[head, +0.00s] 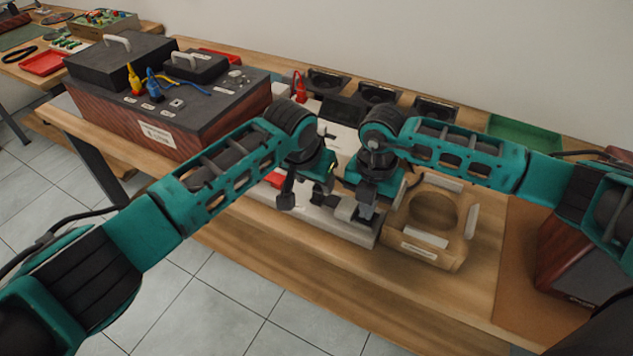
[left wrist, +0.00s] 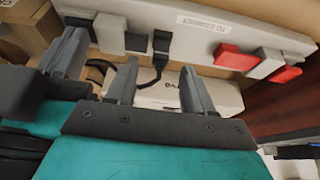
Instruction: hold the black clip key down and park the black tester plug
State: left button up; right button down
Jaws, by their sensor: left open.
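A pale terminal strip (left wrist: 205,38) lies on the bench; its front edge also shows in the head view (head: 335,228). Which part is the black clip key is hard to tell. My left gripper (head: 304,194) is open and empty above the strip; in its wrist view its fingers (left wrist: 158,75) stand apart in front of the plug. My right gripper (head: 365,205) is close by, low at the strip's right end; its jaws are unclear.
Red keys (left wrist: 237,57) and grey keys sit along the strip. A wooden holder with a round recess (head: 433,210) stands right of my right gripper. The front bench edge is clear.

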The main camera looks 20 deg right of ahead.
aim_at(318, 186)
pick_arm(q)
jog(key=shift+x, duration=1.6)
pick_arm(e)
jog(key=shift+s+f, duration=0.1)
pick_arm(q)
jog(key=shift+c, duration=0.2)
grip_shut()
jog(key=shift+r, duration=0.6)
dwell(0.5)
jog(key=shift+r, duration=1.7)
